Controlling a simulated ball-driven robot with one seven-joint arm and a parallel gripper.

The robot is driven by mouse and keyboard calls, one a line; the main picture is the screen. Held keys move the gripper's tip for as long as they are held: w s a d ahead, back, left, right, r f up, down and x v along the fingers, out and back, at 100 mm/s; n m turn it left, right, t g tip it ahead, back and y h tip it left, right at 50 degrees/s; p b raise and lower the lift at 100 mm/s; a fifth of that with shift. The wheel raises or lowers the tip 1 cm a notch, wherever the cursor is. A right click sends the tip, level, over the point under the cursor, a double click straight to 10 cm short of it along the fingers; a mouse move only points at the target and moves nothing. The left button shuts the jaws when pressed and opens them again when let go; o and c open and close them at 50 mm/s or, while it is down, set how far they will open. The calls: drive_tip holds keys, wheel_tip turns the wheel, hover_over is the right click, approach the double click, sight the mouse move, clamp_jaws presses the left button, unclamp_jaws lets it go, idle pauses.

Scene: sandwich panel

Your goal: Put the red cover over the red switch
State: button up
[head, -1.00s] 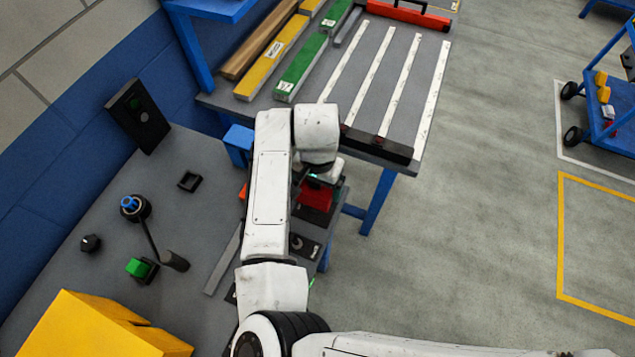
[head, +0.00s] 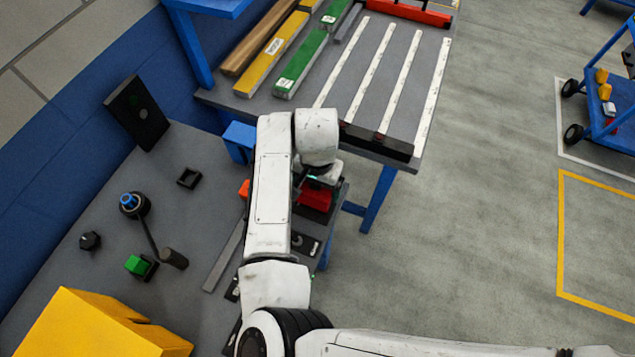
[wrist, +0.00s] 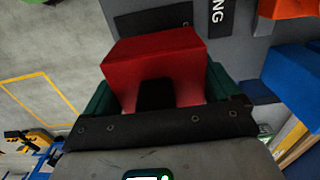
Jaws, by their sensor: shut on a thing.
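The red cover (wrist: 150,58), a red block-like piece, sits between the green fingers of my gripper (wrist: 157,84) in the wrist view. My gripper is shut on it. A black part shows at the near side of the cover. In the head view the red cover (head: 315,200) shows just right of my arm, at the right edge of the grey bench. I cannot make out the red switch in either view. A dark plate (wrist: 150,22) lies just beyond the cover in the wrist view, and I cannot tell their height difference.
An orange piece (wrist: 290,6) and a blue block (wrist: 293,72) are right of the cover. In the head view, the bench (head: 95,200) holds a blue-topped knob (head: 129,202), a green button (head: 136,265) and a yellow box (head: 85,330). A worktable with bars (head: 345,75) stands behind.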

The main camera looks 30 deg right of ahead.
drive_tip(key=shift+f, duration=0.15)
drive_tip(key=shift+f+b, duration=0.3)
drive_tip(key=shift+f, duration=1.1)
drive_tip(key=o, duration=0.8)
drive_tip(key=shift+r+p, duration=0.55)
drive_tip(key=shift+r, duration=3.75)
